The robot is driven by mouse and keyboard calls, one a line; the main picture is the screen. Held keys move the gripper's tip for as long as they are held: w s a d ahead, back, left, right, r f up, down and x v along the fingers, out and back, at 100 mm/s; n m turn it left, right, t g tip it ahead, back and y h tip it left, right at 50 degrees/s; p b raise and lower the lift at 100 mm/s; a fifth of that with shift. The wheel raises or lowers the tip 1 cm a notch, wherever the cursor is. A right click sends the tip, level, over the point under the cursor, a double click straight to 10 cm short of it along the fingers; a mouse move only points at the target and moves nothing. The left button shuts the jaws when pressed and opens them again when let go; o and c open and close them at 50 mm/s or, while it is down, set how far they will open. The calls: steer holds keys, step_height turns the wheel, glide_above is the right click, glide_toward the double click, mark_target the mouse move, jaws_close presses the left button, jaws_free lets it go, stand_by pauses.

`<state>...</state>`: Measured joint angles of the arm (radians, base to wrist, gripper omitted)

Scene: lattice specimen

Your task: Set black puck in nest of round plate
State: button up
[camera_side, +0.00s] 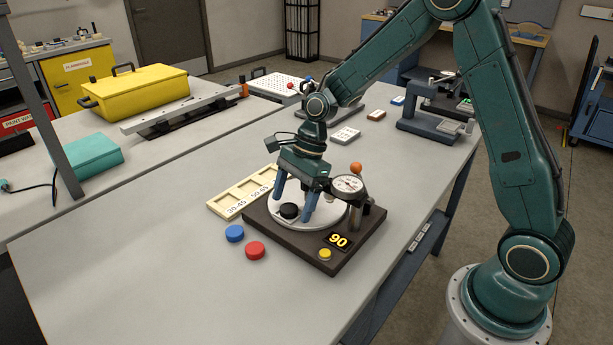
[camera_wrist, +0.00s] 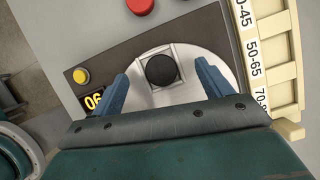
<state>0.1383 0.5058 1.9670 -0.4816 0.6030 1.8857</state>
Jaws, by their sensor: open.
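The black puck (camera_side: 289,211) rests on the pale round plate (camera_side: 270,219) of the dark test base. In the wrist view the puck (camera_wrist: 161,70) lies flat within a pale, square-edged seat on the plate. I cannot tell whether it sits fully down in the nest. My gripper (camera_side: 293,208) is open. Its two blue fingers stand on either side of the puck, with a visible gap on each side in the wrist view (camera_wrist: 161,74). Neither finger touches the puck there.
A blue puck (camera_side: 235,233) and a red puck (camera_side: 255,250) lie on the table left of the base. The base carries a dial gauge (camera_side: 348,184), a display reading 90 (camera_side: 338,241) and a yellow button (camera_side: 325,254). A labelled sorting tray (camera_side: 221,204) stands behind. The front left table is clear.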

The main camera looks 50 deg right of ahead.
mark_target(300, 208)
steer(key=shift+v, duration=2.4)
steer(key=v, duration=1.3)
steer(key=shift+d+r, duration=0.15)
steer(key=shift+r, duration=0.2)
steer(key=shift+s, duration=0.1)
